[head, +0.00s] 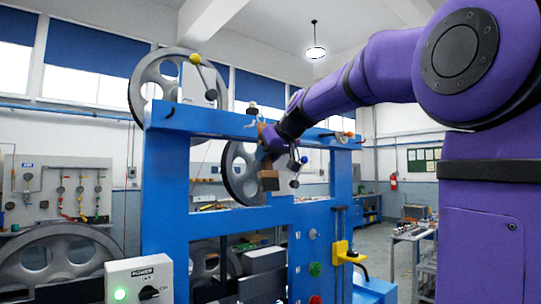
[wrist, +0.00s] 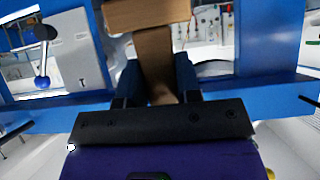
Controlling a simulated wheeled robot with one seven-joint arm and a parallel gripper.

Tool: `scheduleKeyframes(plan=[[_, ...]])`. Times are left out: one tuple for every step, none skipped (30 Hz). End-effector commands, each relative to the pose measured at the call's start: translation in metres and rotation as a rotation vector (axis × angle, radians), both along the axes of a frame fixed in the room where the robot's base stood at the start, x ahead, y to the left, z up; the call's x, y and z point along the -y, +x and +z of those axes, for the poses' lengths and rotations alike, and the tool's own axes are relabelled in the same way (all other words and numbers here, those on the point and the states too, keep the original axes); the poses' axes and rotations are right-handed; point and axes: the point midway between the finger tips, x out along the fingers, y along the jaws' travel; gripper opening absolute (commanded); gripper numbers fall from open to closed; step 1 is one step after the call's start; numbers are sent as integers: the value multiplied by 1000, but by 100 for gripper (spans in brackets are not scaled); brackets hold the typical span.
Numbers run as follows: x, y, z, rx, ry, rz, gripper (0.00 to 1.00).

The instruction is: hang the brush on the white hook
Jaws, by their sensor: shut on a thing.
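The brush has a brown wooden handle and a wider block.
The blue frame (head: 168,205) carries grey pulley wheels (head: 158,75) and a lever with a yellow ball (head: 195,59). A blue-ball lever (wrist: 42,82) shows near the brush in the wrist view. A yellow bracket (head: 342,252) and a power box (head: 138,280) are lower. Open floor lies right.

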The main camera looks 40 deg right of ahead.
Motion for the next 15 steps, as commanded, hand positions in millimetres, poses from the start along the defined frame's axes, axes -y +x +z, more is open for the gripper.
scheduleKeyframes(plan=[[0, 3, 0, 0, 0, 0, 7], [0, 5, 0, 0, 0, 0, 7], [0, 6, -1, 0, 0, 0, 7], [0, 8, -1, 0, 0, 0, 7], [0, 9, -1, 0, 0, 0, 7], [0, 11, -1, 0, 0, 0, 7], [0, 13, -1, 0, 0, 0, 7], [0, 15, -1, 0, 0, 0, 7], [0, 17, -2, 0, 0, 0, 7], [0, 18, -2, 0, 0, 0, 7], [0, 20, -2, 0, 0, 0, 7], [0, 22, -2, 0, 1, -1, 7], [0, 23, -2, 1, 1, -1, 7], [-1, 25, -2, 1, 0, -1, 7], [-1, 27, -2, 1, 0, -1, 7]])
